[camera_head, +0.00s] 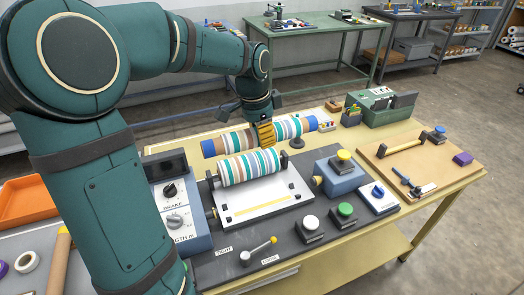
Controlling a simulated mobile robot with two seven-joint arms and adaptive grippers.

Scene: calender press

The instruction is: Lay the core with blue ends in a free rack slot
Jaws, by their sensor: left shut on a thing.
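The core with blue ends (230,142) lies crosswise behind the press, with striped teal, white and tan bands between its blue ends. My left gripper (266,137) reaches down from above, shut on this core near its middle. The fingers hide part of the core, and I cannot tell whether it is resting on something or slightly raised. My right gripper is not in view. I cannot make out a free rack slot in this view.
A second striped roll (248,167) sits on the press in front, above a white plate (262,197). A blue box with a yellow button (341,175), a green box (380,107) and a wooden board (420,165) stand to the right. An orange tray (28,200) is at left.

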